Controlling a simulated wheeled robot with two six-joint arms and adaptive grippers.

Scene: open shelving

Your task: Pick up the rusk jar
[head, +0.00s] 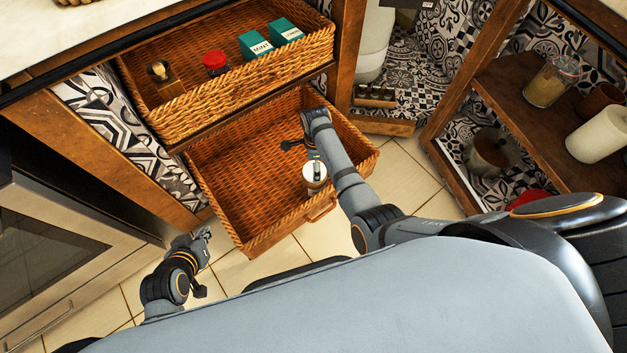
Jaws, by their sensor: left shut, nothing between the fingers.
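A clear glass jar (547,88) with yellowish contents stands on the right shelf. I cannot read a label on either, so I cannot tell which is the rusk jar. My left gripper (205,236) is shut and empty, low over the floor in front of the basket.
The upper basket (215,100) holds a red-lidded jar (215,63), a wooden item (162,76) and two teal boxes (255,45). An oven (60,250) stands left. The right shelf (520,102) holds a white cylinder (598,135).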

